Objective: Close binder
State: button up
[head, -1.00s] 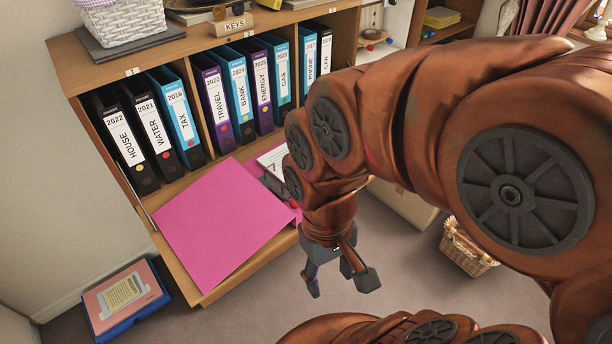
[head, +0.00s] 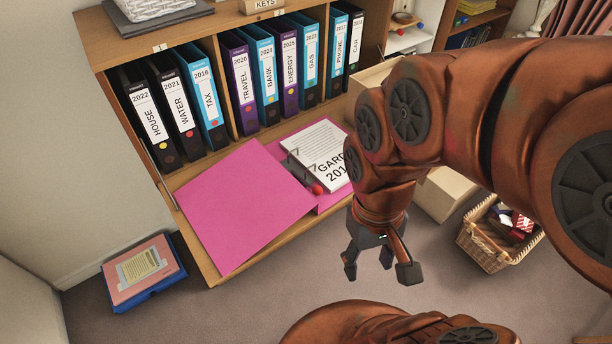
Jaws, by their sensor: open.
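A pink binder lies open on the pull-out wooden shelf in the head view. Its bare pink cover (head: 243,205) lies flat to the left and reaches over the shelf's front edge. White printed pages (head: 318,150) marked "GARD... 201..." lie on its right half, next to dark metal rings. My arm hides part of the right side. My gripper (head: 378,275) is open and empty, pointing down in front of the shelf, to the right of the cover and apart from it.
Several upright labelled binders (head: 243,80) fill the bookcase behind. A blue and pink box file (head: 143,272) lies on the floor at left. A cardboard box (head: 446,192) and a wicker basket (head: 497,243) stand on the floor at right. Carpet before the shelf is clear.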

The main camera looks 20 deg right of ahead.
aim_at(241, 204)
jog(key=z, duration=1.95)
jog(key=k, duration=1.2)
jog(key=u, duration=2.15)
